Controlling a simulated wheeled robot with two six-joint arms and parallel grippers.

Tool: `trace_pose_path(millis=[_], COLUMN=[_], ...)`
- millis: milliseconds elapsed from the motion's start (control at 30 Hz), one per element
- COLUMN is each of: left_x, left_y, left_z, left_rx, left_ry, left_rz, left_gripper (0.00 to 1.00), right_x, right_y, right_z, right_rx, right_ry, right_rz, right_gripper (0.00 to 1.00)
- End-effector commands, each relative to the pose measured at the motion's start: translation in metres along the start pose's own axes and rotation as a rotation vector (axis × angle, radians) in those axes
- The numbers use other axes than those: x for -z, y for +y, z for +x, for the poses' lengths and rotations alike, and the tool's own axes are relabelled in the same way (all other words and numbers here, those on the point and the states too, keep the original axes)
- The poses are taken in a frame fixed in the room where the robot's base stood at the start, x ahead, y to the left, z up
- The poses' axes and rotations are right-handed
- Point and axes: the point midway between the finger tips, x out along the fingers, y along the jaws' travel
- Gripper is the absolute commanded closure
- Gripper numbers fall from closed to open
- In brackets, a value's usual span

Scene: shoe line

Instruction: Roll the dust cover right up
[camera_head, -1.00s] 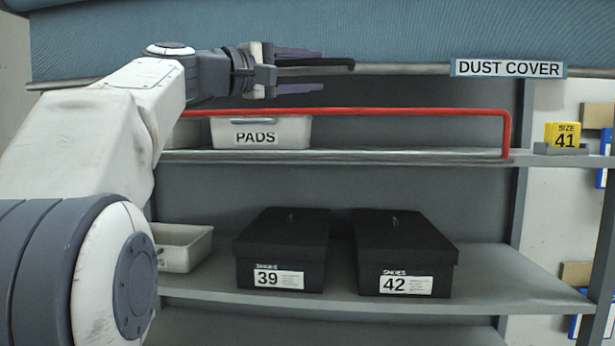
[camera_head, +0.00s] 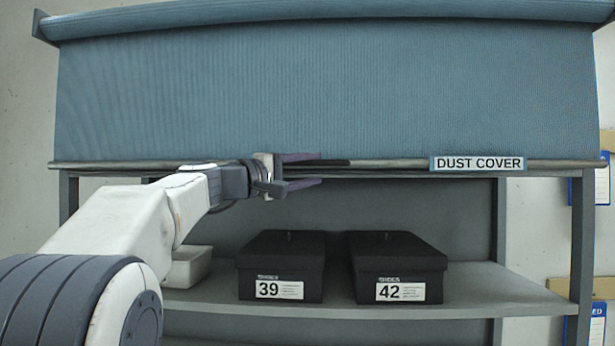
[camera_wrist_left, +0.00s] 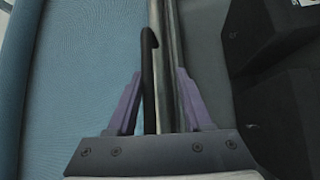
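The blue dust cover (camera_head: 320,95) hangs from a roll (camera_head: 330,13) at the top of the rack, with a grey bottom bar (camera_head: 390,164) and a "DUST COVER" label (camera_head: 478,163). Its bar hangs at about the upper shelf's level, hiding that shelf. My left gripper (camera_head: 318,170) is at the bar, left of the label. In the left wrist view, its purple fingers (camera_wrist_left: 160,95) are apart. A black hooked rod (camera_wrist_left: 149,70) and the grey bar lie between them, without a clear grip on either. My right gripper is out of view.
Two black shoe boxes, 39 (camera_head: 281,265) and 42 (camera_head: 397,267), stand on the lower shelf (camera_head: 470,298). A pale bin (camera_head: 190,268) sits left of them, partly behind my arm. Rack posts (camera_head: 581,240) stand at the sides.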

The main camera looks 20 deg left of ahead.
Motion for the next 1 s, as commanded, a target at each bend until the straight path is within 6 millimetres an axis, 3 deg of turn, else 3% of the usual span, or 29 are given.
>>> trace_pose_path(millis=[333, 1000], left_x=[-0.001, 0.0], left_y=[-0.003, -0.003], left_z=[0.001, -0.046], left_rx=[0.002, 0.0], left_ry=[-0.004, 0.0], left_rz=[-0.001, 0.001], left_gripper=[0.53, 0.53], right_x=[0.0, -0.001], right_y=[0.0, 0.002], right_z=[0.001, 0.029], right_rx=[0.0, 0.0], right_ry=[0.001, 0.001], right_rz=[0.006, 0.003], right_gripper=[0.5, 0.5])
